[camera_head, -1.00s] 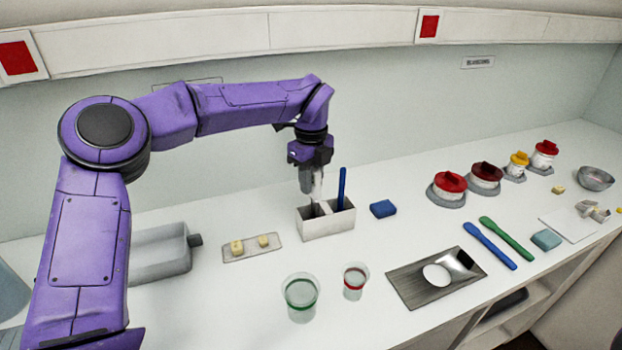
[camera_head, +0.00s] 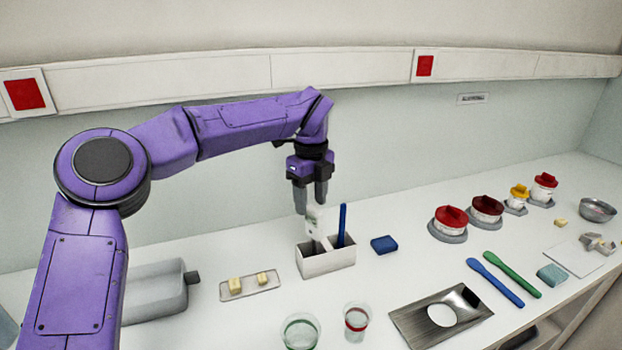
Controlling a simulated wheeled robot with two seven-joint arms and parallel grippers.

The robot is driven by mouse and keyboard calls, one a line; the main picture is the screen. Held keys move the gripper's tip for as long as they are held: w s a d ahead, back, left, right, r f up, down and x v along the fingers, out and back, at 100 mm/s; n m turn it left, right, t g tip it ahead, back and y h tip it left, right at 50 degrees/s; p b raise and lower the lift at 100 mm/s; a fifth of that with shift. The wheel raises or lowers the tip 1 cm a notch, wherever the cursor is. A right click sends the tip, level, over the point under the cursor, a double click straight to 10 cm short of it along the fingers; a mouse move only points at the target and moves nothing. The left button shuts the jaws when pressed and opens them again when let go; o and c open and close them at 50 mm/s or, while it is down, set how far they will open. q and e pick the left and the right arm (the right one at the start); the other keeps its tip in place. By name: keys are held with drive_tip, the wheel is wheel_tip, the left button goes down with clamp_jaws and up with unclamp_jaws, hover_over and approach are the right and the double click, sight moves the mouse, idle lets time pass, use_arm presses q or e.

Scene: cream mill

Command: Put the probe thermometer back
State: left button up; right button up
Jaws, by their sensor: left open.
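The probe thermometer (camera_head: 315,220) is a white-grey thing standing upright in the left part of a white two-slot holder (camera_head: 328,262). Its lower end is hidden by the holder's front wall. A blue stick (camera_head: 342,226) stands in the right slot. My left gripper (camera_head: 311,205) is open, pointing down over the thermometer's top, with its fingers at either side of it. I cannot tell whether the fingers touch it. My right gripper is not in view.
Two cups (camera_head: 356,320) stand in front. Red-lidded jars (camera_head: 450,222), a metal plate (camera_head: 410,324) and blue and green spatulas (camera_head: 497,283) are further right.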

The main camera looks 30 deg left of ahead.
use_arm(q)
wheel_tip(320, 180, up, 8)
drive_tip(key=shift+f, duration=0.2)
idle(0.4)
